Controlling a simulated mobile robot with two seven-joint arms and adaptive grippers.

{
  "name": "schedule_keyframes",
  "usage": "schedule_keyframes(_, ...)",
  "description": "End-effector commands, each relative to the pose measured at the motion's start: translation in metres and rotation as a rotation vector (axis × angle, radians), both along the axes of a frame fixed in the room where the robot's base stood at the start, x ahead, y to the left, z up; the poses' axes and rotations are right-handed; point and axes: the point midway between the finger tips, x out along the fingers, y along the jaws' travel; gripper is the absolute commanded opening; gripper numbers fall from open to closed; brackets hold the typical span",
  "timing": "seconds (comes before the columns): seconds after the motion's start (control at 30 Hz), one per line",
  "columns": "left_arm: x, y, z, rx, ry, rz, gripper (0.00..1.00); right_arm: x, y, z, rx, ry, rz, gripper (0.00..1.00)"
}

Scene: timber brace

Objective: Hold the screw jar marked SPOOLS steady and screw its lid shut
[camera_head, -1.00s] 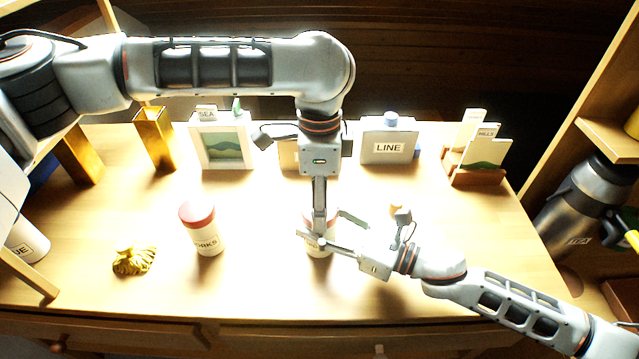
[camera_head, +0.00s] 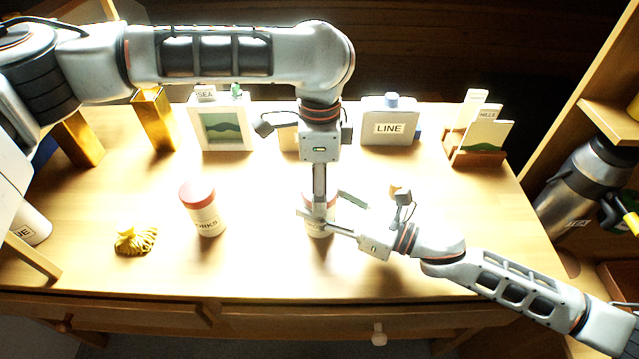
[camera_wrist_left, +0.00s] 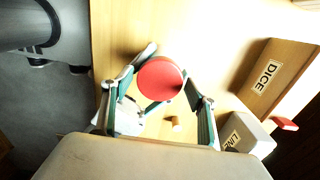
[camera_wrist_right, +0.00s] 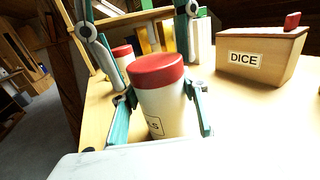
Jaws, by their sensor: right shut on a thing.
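The screw jar (camera_head: 318,229) stands upright at the middle of the table, partly hidden by my grippers. In the right wrist view it is a white jar (camera_wrist_right: 165,112) with a red lid (camera_wrist_right: 156,69) on top; only the end of its label shows, reading like "LS". My right gripper (camera_head: 320,203) comes from the right and is shut on the jar's body, a finger on each side. My left gripper (camera_head: 319,190) points straight down over the jar. Its fingers are open on either side of the lid, which shows as a red disc in the left wrist view (camera_wrist_left: 160,78).
A second red-lidded jar (camera_head: 203,210), its label ending in "ORKS", stands to the left, beside a yellow tassel-like bundle (camera_head: 135,240). Along the back are a picture frame (camera_head: 222,128), a LINE box (camera_head: 389,128), a DICE box (camera_wrist_right: 262,60) and a card holder (camera_head: 480,155).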

Motion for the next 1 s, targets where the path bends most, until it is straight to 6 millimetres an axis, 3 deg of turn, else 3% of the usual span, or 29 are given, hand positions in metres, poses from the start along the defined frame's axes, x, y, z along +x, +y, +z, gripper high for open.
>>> schedule_keyframes(0.47,0.001,0.000,0.009,0.000,-0.003,0.000,0.67,0.000,0.000,0.001,0.001,0.000,0.000,0.00)
schedule_keyframes(1.0,0.001,0.000,0.104,0.001,-0.003,0.001,0.67,0.000,0.000,0.000,0.001,0.000,0.000,0.00)
